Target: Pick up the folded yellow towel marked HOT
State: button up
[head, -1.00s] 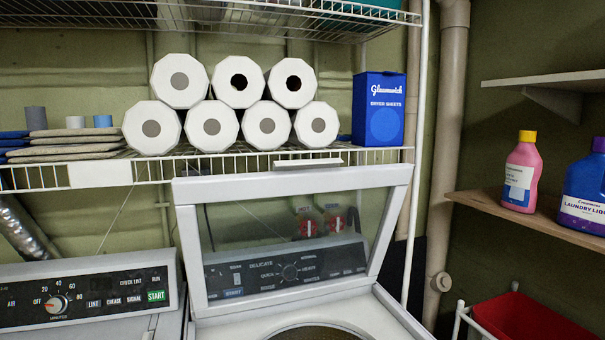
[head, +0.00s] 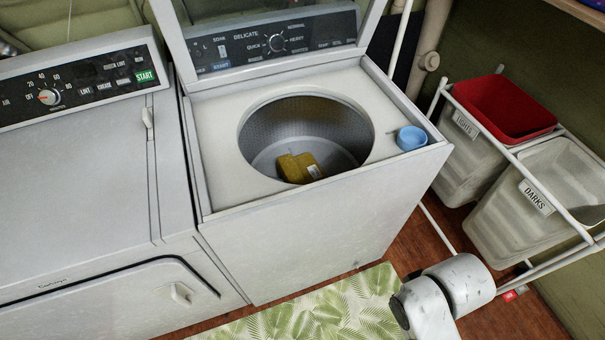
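A folded yellow towel (head: 296,166) lies at the bottom of the open washing machine's drum (head: 330,118). It has a small pale label on its right side, too small to read. The drum opening's near rim is close below the towel in the picture. White, scuffed links of my arm show at the lower right, in front of the washer and over the floor. My gripper is not in view.
The washer's lid stands raised at the back. A blue cup (head: 411,138) sits on the washer top's right corner. A dryer (head: 80,200) adjoins on the left. A hamper rack (head: 510,150) with a red bin stands right. A leaf-patterned mat (head: 320,312) lies in front.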

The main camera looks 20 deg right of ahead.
aim_at(305, 176)
jog(key=z, duration=0.45)
jog(key=i+z, duration=0.1)
jog(key=z, duration=0.4)
jog(key=i+z, duration=0.1)
jog(key=z, duration=0.85)
jog(key=j+z, duration=0.15)
jog(key=z, duration=0.3)
jog(key=i+z, duration=0.1)
jog(key=z, duration=0.35)
jog(key=j+z, duration=0.15)
jog(key=z, duration=0.35)
jog(key=j+z, duration=0.3)
jog(key=i+j+z, duration=0.1)
jog(key=j+z, duration=0.2)
jog(key=j+u, duration=0.4)
jog(key=i+j+u, duration=0.1)
jog(key=j+u, duration=0.25)
jog(key=k+l, duration=0.05)
jog(key=l, duration=0.05)
